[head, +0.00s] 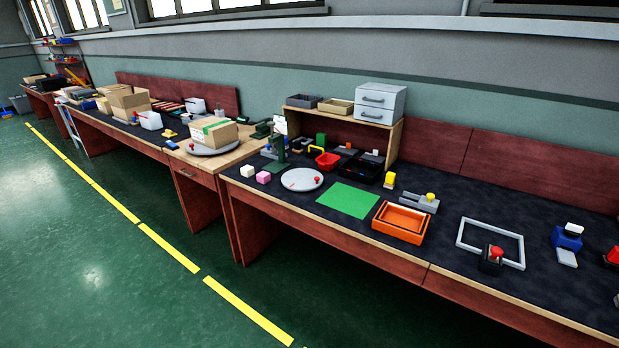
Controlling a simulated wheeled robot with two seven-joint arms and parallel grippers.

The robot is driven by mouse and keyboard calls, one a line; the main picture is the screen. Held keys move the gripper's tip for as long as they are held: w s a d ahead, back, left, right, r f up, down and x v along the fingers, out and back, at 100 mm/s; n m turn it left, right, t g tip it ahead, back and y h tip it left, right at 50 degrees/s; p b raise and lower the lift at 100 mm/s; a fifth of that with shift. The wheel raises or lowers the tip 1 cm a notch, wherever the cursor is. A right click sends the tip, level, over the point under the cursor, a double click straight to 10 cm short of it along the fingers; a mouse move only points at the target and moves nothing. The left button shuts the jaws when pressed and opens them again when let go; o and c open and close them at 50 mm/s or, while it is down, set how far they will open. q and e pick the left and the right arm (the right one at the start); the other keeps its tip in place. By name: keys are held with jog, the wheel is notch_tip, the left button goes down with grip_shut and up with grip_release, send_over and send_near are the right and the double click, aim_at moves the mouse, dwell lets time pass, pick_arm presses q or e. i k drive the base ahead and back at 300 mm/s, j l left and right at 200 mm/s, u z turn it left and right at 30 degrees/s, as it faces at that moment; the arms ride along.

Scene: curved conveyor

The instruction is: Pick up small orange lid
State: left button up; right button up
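I cannot make out a small orange lid for certain. The only clearly orange thing is a shallow rectangular orange tray (424,237) near the front edge of the dark-topped workbench, right of a green mat. It looks open at the top, with a raised rim and an orange floor; I cannot tell whether a separate lid lies in it. Neither of my grippers is in view.
On the workbench (560,290) are a green mat (348,199), a round grey plate (296,185), a red basket (327,161), a grey frame (462,232) and a blue device (567,238). Green floor (110,270) lies open in front.

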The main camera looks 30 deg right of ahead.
aim_at(409, 226)
jog(key=i+j+z, duration=0.3)
jog(key=i, duration=0.55)
jog(key=i+j+z, duration=0.35)
jog(key=i+j, duration=0.2)
jog(key=i, duration=0.3)
jog(key=i+j+z, duration=0.3)
jog(key=i+j, duration=0.45)
